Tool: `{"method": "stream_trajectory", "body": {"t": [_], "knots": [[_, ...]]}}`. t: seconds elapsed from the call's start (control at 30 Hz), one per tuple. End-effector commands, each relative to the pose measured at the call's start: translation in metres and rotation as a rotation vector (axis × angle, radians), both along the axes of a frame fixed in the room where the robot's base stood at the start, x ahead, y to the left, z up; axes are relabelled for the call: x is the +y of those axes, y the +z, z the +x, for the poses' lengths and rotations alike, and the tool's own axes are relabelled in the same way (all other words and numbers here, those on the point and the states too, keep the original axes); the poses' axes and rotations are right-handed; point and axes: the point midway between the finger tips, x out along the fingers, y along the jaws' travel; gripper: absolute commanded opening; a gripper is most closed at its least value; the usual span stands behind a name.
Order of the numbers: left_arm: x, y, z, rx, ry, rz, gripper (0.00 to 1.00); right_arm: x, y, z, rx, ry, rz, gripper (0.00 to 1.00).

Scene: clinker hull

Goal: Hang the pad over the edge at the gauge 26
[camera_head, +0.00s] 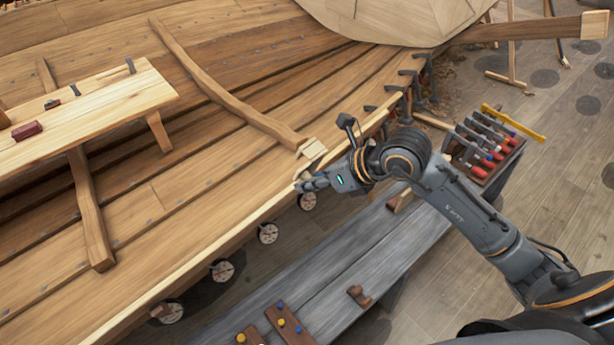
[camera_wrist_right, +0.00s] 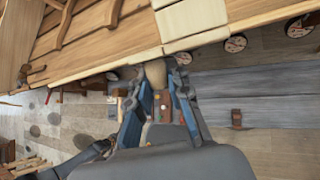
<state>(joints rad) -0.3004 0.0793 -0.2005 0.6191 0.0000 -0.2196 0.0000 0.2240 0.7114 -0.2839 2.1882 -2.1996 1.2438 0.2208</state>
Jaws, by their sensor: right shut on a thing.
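My right gripper (camera_head: 308,184) is at the hull's edge, close to the uppermost round gauge in view (camera_head: 308,201). In the right wrist view its fingers (camera_wrist_right: 157,88) are shut on a tan rounded piece (camera_wrist_right: 155,72) just below the edge, which looks like part of the pad. A pale panel (camera_wrist_right: 190,18) lies on the planking and reaches the edge beside it; I cannot tell whether the two are joined. More gauges (camera_head: 268,233) (camera_head: 222,271) hang along the edge; their numbers are too small to read. My left gripper is not in view.
A grey bench (camera_head: 340,265) runs below the edge. A rack of colourful-handled tools (camera_head: 485,145) stands at the right. Dark clamps (camera_head: 405,95) grip the edge farther up. A curved rib (camera_head: 220,88) and a light plank bench (camera_head: 85,115) lie across the hull.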

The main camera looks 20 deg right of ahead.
Motion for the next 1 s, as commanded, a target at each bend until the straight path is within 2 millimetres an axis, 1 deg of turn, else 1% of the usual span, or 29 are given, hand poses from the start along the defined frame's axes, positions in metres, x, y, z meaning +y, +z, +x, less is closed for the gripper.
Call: {"method": "stream_trajectory", "body": {"t": [0.03,0.2,1.0], "knots": [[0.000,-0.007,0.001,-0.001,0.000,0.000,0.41,0.000,-0.009,0.000,0.001,0.000,0.001,0.00],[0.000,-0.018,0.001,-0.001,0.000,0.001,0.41,0.000,-0.026,0.000,0.002,0.000,0.002,0.00],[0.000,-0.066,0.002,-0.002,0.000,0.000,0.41,0.013,-0.100,0.026,0.000,0.000,0.002,0.00]]}}
